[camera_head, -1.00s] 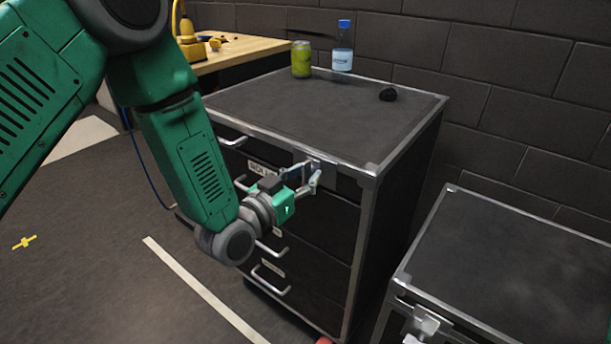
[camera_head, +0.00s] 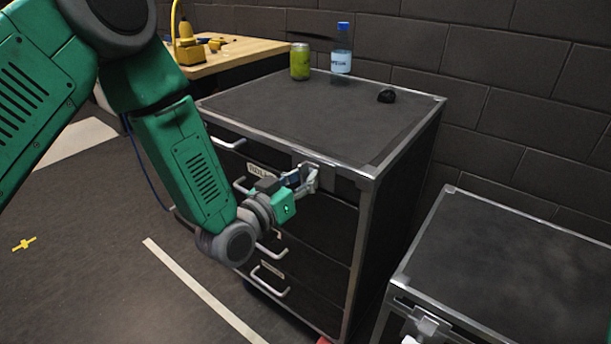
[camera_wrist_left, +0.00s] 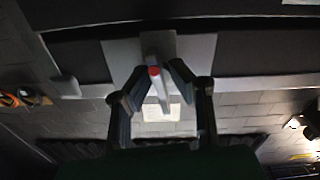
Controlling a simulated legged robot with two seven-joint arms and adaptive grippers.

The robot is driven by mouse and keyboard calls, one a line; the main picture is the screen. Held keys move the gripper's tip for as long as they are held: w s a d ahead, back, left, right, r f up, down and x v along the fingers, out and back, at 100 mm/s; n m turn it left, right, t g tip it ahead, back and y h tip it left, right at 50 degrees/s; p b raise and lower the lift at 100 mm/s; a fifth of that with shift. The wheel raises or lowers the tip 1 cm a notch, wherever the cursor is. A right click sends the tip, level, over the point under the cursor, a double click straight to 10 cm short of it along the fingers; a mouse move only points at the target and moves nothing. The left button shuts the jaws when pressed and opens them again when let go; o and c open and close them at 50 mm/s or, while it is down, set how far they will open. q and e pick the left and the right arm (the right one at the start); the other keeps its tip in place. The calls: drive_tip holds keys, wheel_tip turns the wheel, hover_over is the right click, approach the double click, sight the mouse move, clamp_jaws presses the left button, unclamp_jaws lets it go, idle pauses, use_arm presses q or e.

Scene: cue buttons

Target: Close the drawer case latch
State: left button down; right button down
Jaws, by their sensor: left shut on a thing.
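The drawer case (camera_head: 395,205) is a dark cabinet with metal edges and several drawer handles down its front. Its latch (camera_head: 311,166) sits at the top of the front, just under the lid edge. My left gripper (camera_head: 303,181) is at the latch and shut on it, partly hiding it. In the left wrist view, the latch (camera_wrist_left: 158,90) is a pale bar with a red round end, between the two dark fingers of my left gripper (camera_wrist_left: 154,80). A pale plate lies behind it. My right gripper is not in view.
A green can (camera_head: 300,61), a bottle with a blue cap (camera_head: 341,50) and a small dark lump (camera_head: 386,96) stand on the case top. A second dark case (camera_head: 510,260) is at the lower right. A wooden table (camera_head: 235,52) stands behind at left.

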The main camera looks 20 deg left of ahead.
use_arm(q)
drive_tip(key=n, duration=0.4)
drive_tip(key=shift+a+f+n+p, duration=0.1)
drive_tip(key=shift+n+p, duration=0.2)
drive_tip(key=shift+p, duration=0.05)
drive_tip(key=n, duration=0.3)
drive_tip(key=shift+n, duration=0.3)
drive_tip(key=n, duration=0.4)
drive_tip(key=shift+f+b, duration=0.15)
drive_tip(key=shift+b, duration=0.25)
drive_tip(key=shift+n+b, duration=0.5)
drive_tip(key=shift+n, duration=1.4)
drive_tip(key=shift+s+f, duration=0.1)
drive_tip(key=c, duration=1.7)
unclamp_jaws()
drive_tip(key=shift+a+r, duration=0.1)
drive_tip(key=shift+r, duration=0.1)
